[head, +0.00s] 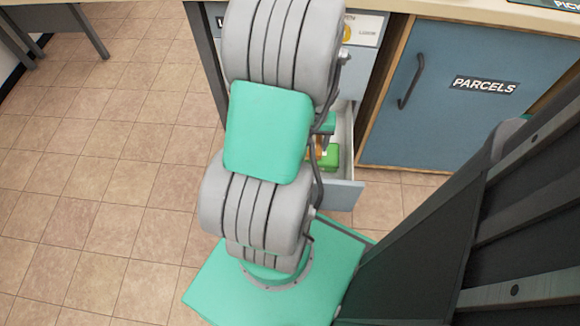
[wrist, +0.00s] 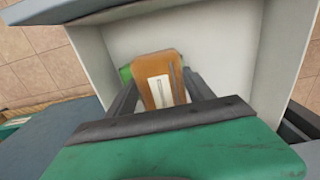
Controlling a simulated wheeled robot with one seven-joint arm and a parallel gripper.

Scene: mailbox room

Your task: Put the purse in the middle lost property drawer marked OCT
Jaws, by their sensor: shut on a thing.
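The purse (wrist: 158,72) is an orange-brown thing with a pale patch in the wrist view. My gripper (wrist: 160,88) is shut on it, with a dark finger at each side. Purse and fingertips are inside an open drawer (wrist: 225,45) with pale walls. In the head view the open drawer (head: 345,192) stands out to the right of my arm, with its blue-grey front. A little orange shows in it, and my arm hides much of the drawer. No OCT mark is readable. I cannot tell if the purse touches the drawer floor.
A green thing (head: 331,157) lies in the drawer; in the wrist view it (wrist: 125,75) shows behind the purse. A blue door marked PARCELS (head: 480,110) is right of the drawer. A counter (head: 490,12) runs above. Tiled floor (head: 100,180) is clear at left.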

